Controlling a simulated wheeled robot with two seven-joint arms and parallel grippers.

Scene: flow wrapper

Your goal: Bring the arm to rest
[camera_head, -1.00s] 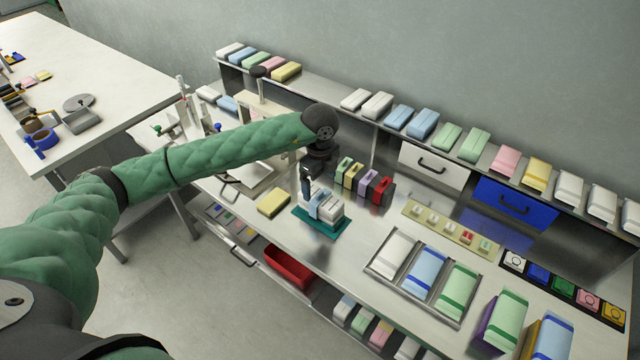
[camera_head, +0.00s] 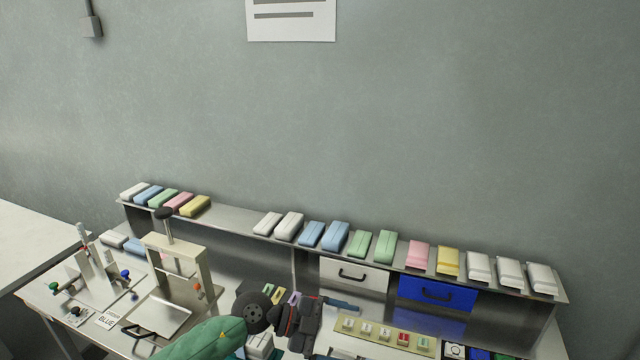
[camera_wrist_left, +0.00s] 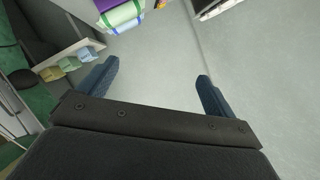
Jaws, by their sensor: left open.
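My left gripper (camera_head: 333,329) is over the workbench at the bottom of the head view, at the end of my green-sleeved left arm (camera_head: 212,340). In the left wrist view its two blue fingers (camera_wrist_left: 157,72) are spread apart with nothing between them. Pale grey floor shows beyond them. My right gripper is in neither view.
A shelf (camera_head: 230,223) of wrapped packs runs behind the bench, above a white drawer (camera_head: 352,277) and a blue drawer (camera_head: 436,292). A press (camera_head: 178,265) stands left of my arm. A strip of small blocks (camera_head: 385,335) lies right of the gripper.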

